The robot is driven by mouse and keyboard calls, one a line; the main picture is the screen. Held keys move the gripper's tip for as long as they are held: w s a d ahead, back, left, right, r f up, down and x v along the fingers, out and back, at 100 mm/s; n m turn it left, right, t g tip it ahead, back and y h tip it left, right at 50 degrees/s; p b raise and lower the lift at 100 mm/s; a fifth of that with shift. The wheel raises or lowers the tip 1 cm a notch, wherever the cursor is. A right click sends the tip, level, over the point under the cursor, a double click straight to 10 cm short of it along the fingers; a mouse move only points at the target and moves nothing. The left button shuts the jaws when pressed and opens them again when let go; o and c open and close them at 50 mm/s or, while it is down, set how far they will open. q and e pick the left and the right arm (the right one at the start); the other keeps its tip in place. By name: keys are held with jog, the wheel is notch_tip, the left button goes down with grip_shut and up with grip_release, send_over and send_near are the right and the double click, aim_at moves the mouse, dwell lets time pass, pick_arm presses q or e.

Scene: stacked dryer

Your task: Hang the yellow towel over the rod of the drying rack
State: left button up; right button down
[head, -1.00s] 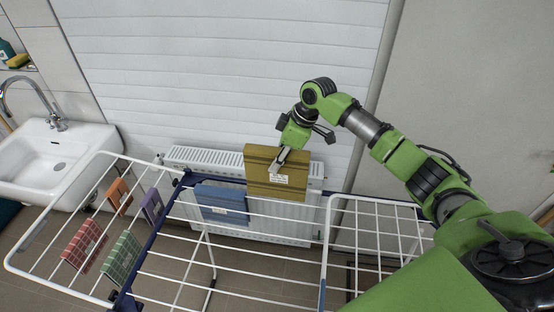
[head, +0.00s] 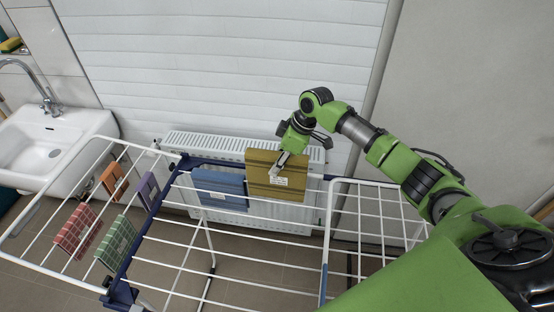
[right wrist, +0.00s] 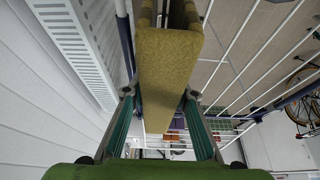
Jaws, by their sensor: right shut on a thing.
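The yellow towel (head: 262,181), a folded mustard piece with a pale label, hangs upright at the back of the white drying rack (head: 190,243), right of a blue towel (head: 220,188). It overlaps the rack's back rods in the head view; whether it rests on a rod I cannot tell. My right gripper (head: 278,166) is shut on the towel near its upper middle. The right wrist view shows the towel (right wrist: 168,70) between the two fingers, with white rods beside it. My left gripper is not in view.
Several small towels, such as an orange one (head: 113,179) and a green one (head: 116,243), hang on the rack's left wing. A radiator (head: 200,143) stands close behind the rack, against the wall. A sink (head: 45,150) is at left. The rack's right wing (head: 375,212) is bare.

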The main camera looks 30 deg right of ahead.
aim_at(292, 169)
jog(key=shift+f+b, duration=3.55)
jog(key=shift+f, duration=2.85)
jog(key=c, duration=1.6)
grip_release()
jog(key=v, duration=1.2)
